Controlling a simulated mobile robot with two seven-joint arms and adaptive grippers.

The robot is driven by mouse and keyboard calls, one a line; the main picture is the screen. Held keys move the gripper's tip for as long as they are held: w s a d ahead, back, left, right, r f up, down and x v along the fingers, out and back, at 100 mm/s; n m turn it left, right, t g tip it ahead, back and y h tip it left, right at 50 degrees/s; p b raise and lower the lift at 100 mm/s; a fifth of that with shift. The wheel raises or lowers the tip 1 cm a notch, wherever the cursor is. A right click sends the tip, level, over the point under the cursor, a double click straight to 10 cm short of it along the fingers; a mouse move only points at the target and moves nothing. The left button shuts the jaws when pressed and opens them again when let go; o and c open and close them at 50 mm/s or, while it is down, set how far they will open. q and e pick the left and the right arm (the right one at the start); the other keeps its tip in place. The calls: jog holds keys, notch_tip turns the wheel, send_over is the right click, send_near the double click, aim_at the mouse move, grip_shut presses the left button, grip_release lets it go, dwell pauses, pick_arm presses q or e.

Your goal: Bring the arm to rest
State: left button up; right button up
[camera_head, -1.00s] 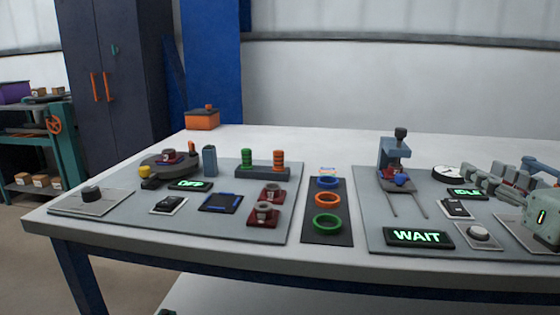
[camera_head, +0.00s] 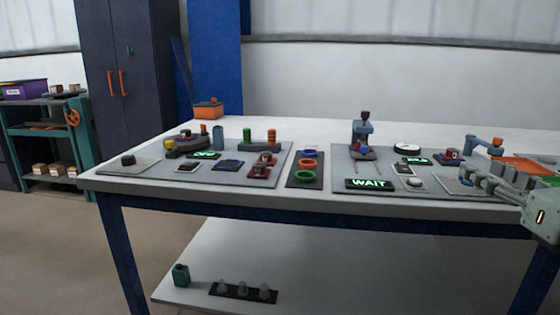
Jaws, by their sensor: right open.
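My right gripper (camera_head: 492,183) comes in from the right edge, with grey jointed fingers pointing left over the right end of the white table (camera_head: 290,130). It is open, and I see nothing between the fingers. It hides part of the table's right end. My left gripper is not in view.
Two grey boards (camera_head: 118,166) carry small stations, a WAIT display (camera_head: 369,184) and a blue press (camera_head: 362,130). A dark mat with coloured rings (camera_head: 307,161) lies between them. An orange tray (camera_head: 525,166) is beyond my right gripper. Free floor shows at left.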

jog(key=w+a+f+m+g+h, duration=0.1)
jog(key=w+a+f+m, duration=0.15)
jog(key=f+m, duration=0.4)
jog(key=w+a+f+m+h, duration=0.1)
jog(key=w+f+m, duration=0.2)
jog(key=f+m, duration=0.3)
notch_tip(320, 180, down, 15)
jog(key=s+m+g+h, duration=0.2)
jog(key=m+g, duration=0.2)
jog(key=m, duration=0.5)
pick_arm(q)
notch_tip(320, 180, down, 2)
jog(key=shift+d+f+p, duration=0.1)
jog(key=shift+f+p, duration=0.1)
jog(key=shift+p, duration=0.3)
pick_arm(e)
jog(key=s+a+f+m+g, duration=0.2)
jog(key=s+f+m+g, duration=0.1)
jog(key=s+f, duration=0.4)
jog(key=s+a+f+m+g+y, duration=0.1)
jog(key=s+a+f+m+g, duration=0.1)
jog(key=s+f+m, duration=0.3)
jog(key=s+a+f+m+g+y, duration=0.1)
jog(key=s+a+f+m+g, duration=0.2)
jog(key=s+f, duration=0.7)
notch_tip(320, 180, down, 5)
jog(key=shift+s+r+m+g, duration=0.1)
jog(key=shift+s+m+g, duration=0.15)
jog(key=shift+m+g, duration=0.8)
